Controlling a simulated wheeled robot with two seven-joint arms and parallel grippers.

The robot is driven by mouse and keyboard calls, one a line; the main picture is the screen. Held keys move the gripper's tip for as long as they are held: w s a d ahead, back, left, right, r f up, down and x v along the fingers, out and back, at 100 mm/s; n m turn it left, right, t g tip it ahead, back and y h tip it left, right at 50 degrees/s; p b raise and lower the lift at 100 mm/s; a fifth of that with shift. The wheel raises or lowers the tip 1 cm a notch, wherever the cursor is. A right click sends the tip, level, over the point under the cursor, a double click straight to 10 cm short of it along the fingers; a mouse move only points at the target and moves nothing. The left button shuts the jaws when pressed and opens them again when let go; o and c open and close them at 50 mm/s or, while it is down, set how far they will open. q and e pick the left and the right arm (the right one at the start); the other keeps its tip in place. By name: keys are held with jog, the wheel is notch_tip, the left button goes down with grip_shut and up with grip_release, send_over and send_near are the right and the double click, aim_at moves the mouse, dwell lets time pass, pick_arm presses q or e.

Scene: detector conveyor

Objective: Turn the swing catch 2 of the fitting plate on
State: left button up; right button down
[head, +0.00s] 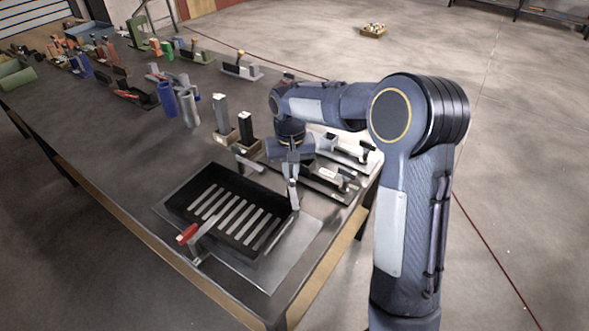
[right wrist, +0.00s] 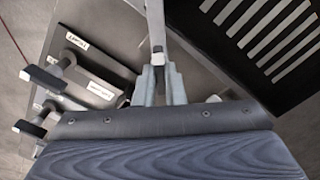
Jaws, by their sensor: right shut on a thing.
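The fitting plate (head: 290,252) lies flat near the table's front corner and bears a black slotted tray (head: 176,203). A swing catch with a red grip (head: 187,234) stands at the tray's left front side. My right gripper (head: 292,183) points down at the tray's far right corner. It is shut on a grey lever (head: 293,203), seemingly the other swing catch. In the right wrist view, this lever (right wrist: 157,25) runs down between the two fingertips (right wrist: 161,75), beside the slotted tray (right wrist: 268,35). The label of the held catch cannot be read. My left gripper is not in view.
Right behind the plate stand toggle clamps with black grips (head: 365,146), close to my right gripper; labels and grips show in the right wrist view (right wrist: 88,72). Two block-like posts (head: 245,130) stand further back. Many fixtures crowd the far table.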

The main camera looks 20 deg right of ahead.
aim_at(291, 175)
jog(key=m, duration=0.4)
jog(key=shift+r+m+p, duration=0.1)
jog(key=shift+m+p, duration=0.55)
jog(key=shift+m, duration=1.55)
jog(key=c, duration=1.5)
grip_release()
notch_tip(291, 175, up, 8)
jog(key=shift+f, duration=0.1)
